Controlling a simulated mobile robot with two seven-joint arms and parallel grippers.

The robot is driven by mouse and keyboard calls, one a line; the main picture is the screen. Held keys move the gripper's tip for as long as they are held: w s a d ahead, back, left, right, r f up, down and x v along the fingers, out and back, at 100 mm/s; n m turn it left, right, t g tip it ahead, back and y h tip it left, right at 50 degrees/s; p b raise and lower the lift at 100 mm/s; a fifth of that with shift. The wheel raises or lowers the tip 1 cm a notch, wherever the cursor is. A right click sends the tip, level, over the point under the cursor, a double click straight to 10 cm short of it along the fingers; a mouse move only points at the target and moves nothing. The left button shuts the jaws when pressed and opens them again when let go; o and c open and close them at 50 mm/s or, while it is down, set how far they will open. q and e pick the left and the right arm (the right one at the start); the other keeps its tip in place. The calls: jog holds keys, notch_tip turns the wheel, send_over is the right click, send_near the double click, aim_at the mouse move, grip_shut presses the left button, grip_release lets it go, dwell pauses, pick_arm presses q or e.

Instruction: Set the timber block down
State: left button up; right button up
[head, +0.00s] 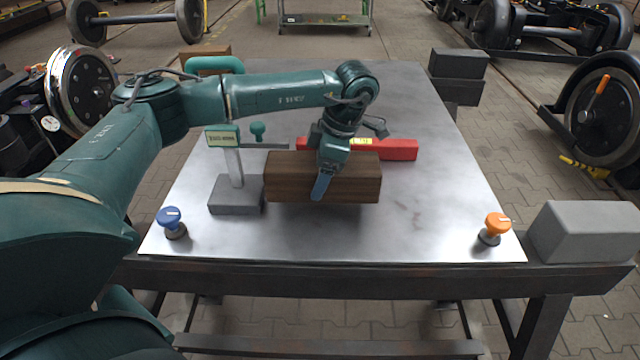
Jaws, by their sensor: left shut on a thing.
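The timber block (290,178) is a long dark brown block above the middle of the metal table (420,225), lying crosswise in the head view. My left gripper (322,186) comes down over it from above, and one blue finger shows against its near face. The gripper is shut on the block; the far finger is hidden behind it. I cannot tell whether the block's underside touches the table. My right gripper is not in view.
A gauge stand (236,194) on a grey base is close beside the block's left end. A red bar (398,149) lies behind the block. A blue knob (171,220) and an orange knob (495,226) stand at the front corners.

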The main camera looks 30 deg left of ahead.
pick_arm(q)
jog(key=shift+f, duration=1.6)
jog(key=shift+f, duration=0.2)
jog(key=o, duration=1.5)
jog(key=shift+o, duration=0.2)
jog(key=v, duration=1.2)
jog(key=shift+d+r, duration=0.1)
